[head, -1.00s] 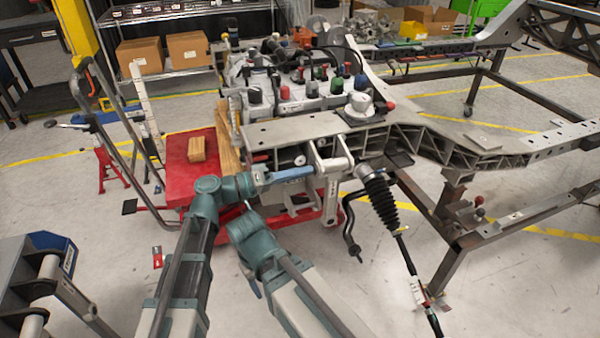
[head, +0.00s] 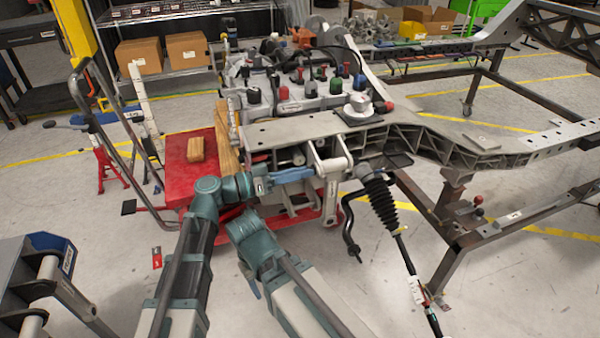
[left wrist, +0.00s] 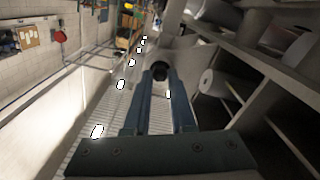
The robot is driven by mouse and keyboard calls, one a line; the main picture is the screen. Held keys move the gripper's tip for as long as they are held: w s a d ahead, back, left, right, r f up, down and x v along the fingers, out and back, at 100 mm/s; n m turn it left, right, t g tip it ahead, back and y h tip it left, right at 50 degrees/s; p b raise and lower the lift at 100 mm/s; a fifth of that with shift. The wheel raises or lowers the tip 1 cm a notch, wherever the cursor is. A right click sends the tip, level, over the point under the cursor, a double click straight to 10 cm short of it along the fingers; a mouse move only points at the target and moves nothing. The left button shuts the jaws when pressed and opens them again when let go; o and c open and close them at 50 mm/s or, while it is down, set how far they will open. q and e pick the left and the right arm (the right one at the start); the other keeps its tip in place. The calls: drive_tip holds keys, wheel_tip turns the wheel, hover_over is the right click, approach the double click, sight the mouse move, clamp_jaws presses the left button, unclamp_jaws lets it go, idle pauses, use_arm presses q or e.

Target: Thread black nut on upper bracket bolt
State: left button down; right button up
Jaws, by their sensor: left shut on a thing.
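My left gripper (head: 314,173) reaches from the left to the pale grey bracket (head: 333,164) under the chassis rail end. Its blue fingers lie nearly level, with the tips at the bracket's left side. In the left wrist view the gripper (left wrist: 161,78) is shut on the black nut (left wrist: 160,70), a small dark round piece between the fingertips. A grey bracket surface stands just beyond the nut. I cannot make out the upper bolt or tell whether the nut touches it. The nut is too small to tell in the head view.
The chassis rail (head: 300,130) overhangs the fingers. A black ribbed boot (head: 379,200) and a curved dark bar (head: 349,235) hang to the right. A red cart top (head: 180,172) with a wood block (head: 196,149) stands left. A grey cylinder (left wrist: 212,82) sits right of the fingers.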

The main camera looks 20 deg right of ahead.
use_arm(q)
drive_tip(key=m, duration=0.3)
drive_tip(key=shift+m, duration=0.3)
drive_tip(key=c, duration=0.7)
unclamp_jaws()
drive_tip(key=shift+a, duration=0.1)
drive_tip(key=shift+s+a, duration=0.15)
drive_tip(key=shift+a, duration=4.3)
